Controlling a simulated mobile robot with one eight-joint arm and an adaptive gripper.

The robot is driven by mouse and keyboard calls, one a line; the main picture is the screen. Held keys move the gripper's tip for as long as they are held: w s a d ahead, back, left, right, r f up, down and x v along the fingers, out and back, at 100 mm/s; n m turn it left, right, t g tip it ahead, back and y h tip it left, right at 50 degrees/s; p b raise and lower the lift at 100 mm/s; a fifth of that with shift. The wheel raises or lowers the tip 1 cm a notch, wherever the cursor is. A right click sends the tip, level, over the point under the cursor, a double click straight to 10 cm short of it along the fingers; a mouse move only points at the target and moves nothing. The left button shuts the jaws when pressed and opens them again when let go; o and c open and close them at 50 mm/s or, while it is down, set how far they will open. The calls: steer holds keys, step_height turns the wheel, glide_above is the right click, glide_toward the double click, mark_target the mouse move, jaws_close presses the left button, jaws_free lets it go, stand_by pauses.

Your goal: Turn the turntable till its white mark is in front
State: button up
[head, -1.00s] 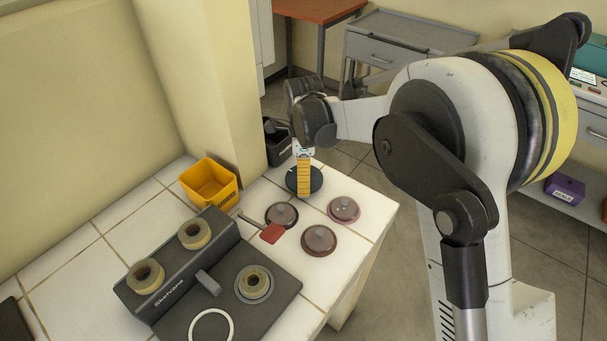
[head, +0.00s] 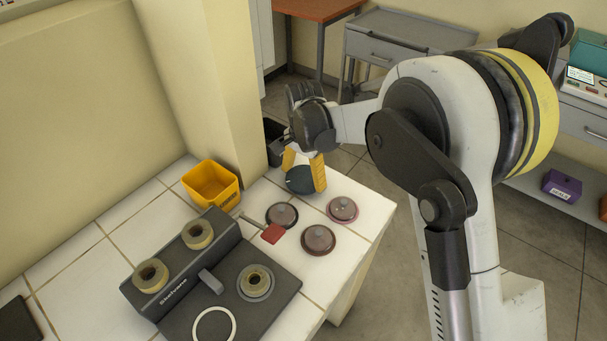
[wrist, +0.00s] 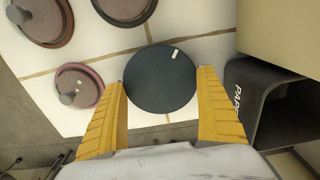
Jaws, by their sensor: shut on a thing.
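The turntable is a dark blue-grey disc (head: 300,181) at the back right part of the white tiled counter. In the wrist view the turntable (wrist: 158,84) lies flat, with a short white mark (wrist: 175,54) near its rim at the upper right, away from my wrist. I cannot make out the mark in the head view. My gripper (head: 304,180) reaches down over the disc with its yellow fingers on opposite sides. In the wrist view my gripper (wrist: 162,80) is shut on the disc, its fingertips at the left and right rim.
Several round knobbed lids stand close by, including a pink one (head: 342,209) and a brown one (head: 319,240). A red-ended tool (head: 272,233) lies beside them. A yellow bin (head: 211,186) stands to the left. A black paper bin (wrist: 268,108) is close to the right finger.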

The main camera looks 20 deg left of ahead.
steer(key=n, duration=0.6)
steer(key=shift+d+f+p, duration=0.1)
steer(key=shift+p, duration=0.25)
steer(key=n, duration=0.6)
steer(key=shift+n, duration=0.3)
steer(key=n, duration=0.6)
steer(key=shift+d+n+p, duration=0.1)
steer(key=shift+n+p, duration=0.2)
steer(key=shift+p, duration=0.1)
steer(key=n, duration=0.5)
steer(key=shift+n, duration=0.4)
steer(key=o, duration=1)
steer(key=shift+w, duration=0.1)
